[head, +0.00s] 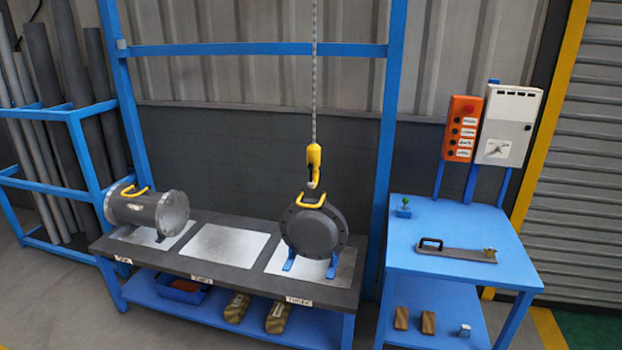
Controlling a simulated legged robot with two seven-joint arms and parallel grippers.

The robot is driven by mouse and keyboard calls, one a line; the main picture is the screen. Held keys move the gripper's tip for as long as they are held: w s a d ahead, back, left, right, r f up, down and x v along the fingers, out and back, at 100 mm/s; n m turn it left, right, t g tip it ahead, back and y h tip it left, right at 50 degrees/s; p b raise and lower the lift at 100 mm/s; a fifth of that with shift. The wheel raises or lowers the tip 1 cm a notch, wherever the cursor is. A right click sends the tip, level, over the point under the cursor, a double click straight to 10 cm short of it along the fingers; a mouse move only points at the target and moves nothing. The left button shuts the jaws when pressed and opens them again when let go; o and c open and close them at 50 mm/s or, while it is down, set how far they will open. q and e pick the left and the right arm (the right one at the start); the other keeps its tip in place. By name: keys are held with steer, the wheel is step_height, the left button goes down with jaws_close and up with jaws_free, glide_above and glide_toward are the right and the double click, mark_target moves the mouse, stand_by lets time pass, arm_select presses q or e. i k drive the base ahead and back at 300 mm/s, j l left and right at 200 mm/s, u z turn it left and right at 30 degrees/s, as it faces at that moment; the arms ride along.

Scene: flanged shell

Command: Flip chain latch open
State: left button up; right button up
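A chain (314,75) hangs from above and ends in a yellow hook block (314,160). The hook (312,181) sits right above the yellow handle (309,200) of a dark flanged shell (314,232). I cannot tell whether the hook is through the handle or only over it. The latch on the hook is too small to make out. The shell stands on blue supports on the right pale plate of the bench. Neither of my grippers shows in the head view.
A second flanged shell (148,209) lies on the bench (250,300) at left; the middle plate (226,241) is empty. Blue frame posts (392,120) flank the bench.

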mark_target(310, 184)
steer(key=i+l, duration=0.1)
steer(key=i, duration=0.7)
steer(key=i+l, duration=0.1)
steer(key=i, duration=0.7)
steer(key=i+u, duration=0.1)
steer(key=i, duration=0.65)
steer(key=l, duration=0.05)
